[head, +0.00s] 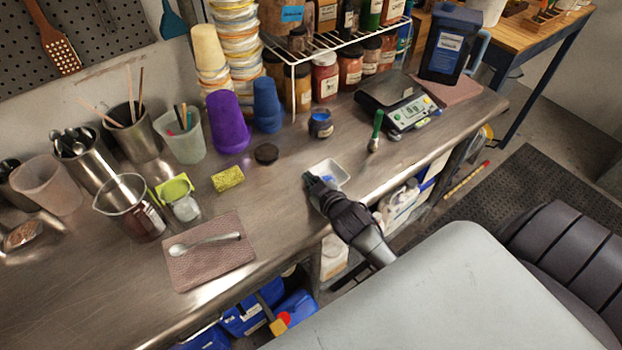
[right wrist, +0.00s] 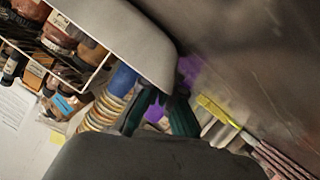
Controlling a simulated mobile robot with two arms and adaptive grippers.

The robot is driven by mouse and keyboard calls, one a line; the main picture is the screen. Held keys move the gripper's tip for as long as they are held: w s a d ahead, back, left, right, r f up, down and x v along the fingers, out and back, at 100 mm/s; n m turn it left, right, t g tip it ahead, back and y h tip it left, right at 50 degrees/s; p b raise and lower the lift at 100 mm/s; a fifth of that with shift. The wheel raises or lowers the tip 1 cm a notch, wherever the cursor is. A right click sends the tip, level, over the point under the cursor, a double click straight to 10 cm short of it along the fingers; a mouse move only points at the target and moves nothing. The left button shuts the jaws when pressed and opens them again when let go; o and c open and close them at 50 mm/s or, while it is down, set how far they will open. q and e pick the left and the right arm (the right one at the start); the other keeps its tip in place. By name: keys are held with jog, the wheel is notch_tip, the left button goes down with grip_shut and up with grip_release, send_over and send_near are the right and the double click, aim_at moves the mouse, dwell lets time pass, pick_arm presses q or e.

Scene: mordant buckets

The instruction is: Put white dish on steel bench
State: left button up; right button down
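In the right wrist view the dish (right wrist: 125,35) looms large above the dark fingers (right wrist: 160,108). A gap shows between the fingers, but their hold on the rim is unclear. My left gripper is not in view.
A green-handled tool (head: 376,130) and a scale (head: 402,110) stand right of the dish. A dark blue jar (head: 320,124) is behind it. A yellow sponge (head: 228,178) and a spoon on a pink cloth (head: 210,268) lie left. Bench around the dish is mostly clear.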

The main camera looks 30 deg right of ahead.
jog(key=shift+f, duration=0.15)
jog(key=c, duration=1.4)
grip_release()
jog(key=shift+o, duration=0.4)
jog(key=shift+s, duration=0.15)
jog(key=b+v, duration=0.1)
jog(key=v, duration=0.9)
jog(key=shift+s+r, duration=0.25)
jog(key=shift+s, duration=0.1)
jog(key=shift+s+a+r, duration=0.1)
jog(key=shift+s+r, duration=0.2)
jog(key=shift+s, duration=0.15)
